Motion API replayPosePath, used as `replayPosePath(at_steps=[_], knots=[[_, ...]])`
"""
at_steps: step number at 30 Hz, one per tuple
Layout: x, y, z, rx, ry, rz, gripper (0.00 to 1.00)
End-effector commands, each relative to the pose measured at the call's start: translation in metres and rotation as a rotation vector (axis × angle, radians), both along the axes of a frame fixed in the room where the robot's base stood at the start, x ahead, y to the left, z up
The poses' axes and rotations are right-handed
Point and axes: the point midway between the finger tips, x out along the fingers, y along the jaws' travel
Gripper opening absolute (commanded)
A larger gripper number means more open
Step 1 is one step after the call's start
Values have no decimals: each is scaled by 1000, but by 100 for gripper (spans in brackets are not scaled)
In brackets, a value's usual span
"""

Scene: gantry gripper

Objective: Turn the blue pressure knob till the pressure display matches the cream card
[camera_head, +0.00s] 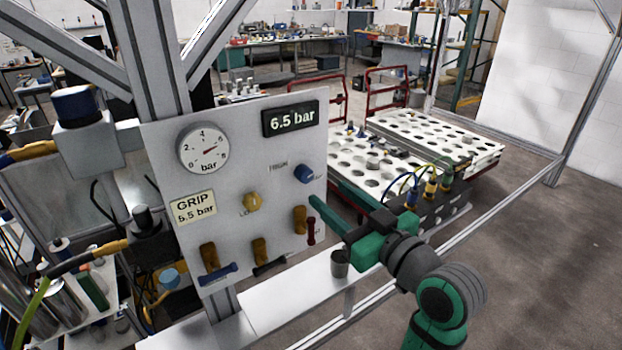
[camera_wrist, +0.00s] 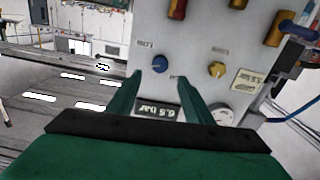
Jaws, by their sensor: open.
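The blue pressure knob (camera_head: 304,173) is on the right side of the pale upright panel; it also shows in the wrist view (camera_wrist: 160,63). The dark pressure display (camera_head: 290,119) above it reads 6.5 bar. The cream card (camera_head: 193,207) at the panel's left appears to read GRIP 5.5 bar. My green gripper (camera_head: 322,189) is open and empty, pointing at the panel just right of and below the knob. In the wrist view, upside down, the knob shows between the fingertips (camera_wrist: 154,78), seemingly beyond them and apart from them.
A round gauge (camera_head: 204,148) sits above the card. A yellow knob (camera_head: 251,202) is left of the blue one. Several brass fittings with lever handles (camera_head: 218,273) stick out along the panel's lower edge. A small grey cup (camera_head: 340,263) stands on the ledge below my gripper.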

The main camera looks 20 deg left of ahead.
Motion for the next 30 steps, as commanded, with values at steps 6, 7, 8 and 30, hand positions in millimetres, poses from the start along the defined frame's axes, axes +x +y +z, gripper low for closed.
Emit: replayPosePath(at_steps=[6,7,8,30], knots=[[24,33,0,1,0,4,46],[27,36,0,1,0,3,46],[30,40,0,1,1,2,46],[53,68,0,2,0,-2,27]])
